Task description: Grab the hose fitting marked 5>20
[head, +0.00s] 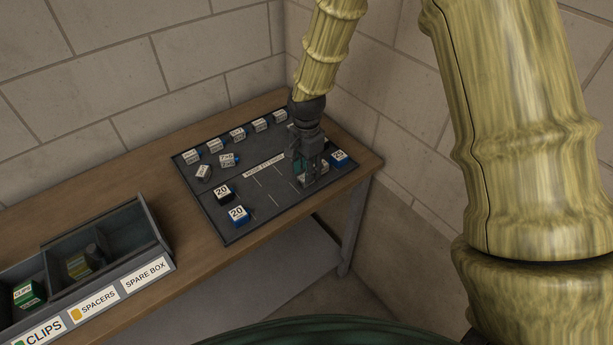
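Several small labelled hose fittings are on a dark tray (245,178) whose strip seems to read "HOSE FITTINGS". No label clearly reads 5>20. A black fitting (222,194) and a blue fitting (238,216), both showing "20", stand at the tray's front left. Another blue fitting (339,159) with a partly legible label stands at the right end. My gripper (309,178) points down over the tray's right part, just left of that blue fitting. A greenish thing shows partly behind its fingers. I cannot tell whether the fingers hold it.
A back row of fittings (237,134) and two loose ones (228,160) lie on the tray. The wooden bench (150,215) also carries a grey bin (150,285) labelled clips, spacers and spare box. Block walls stand close behind and right. Bench between bin and tray is clear.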

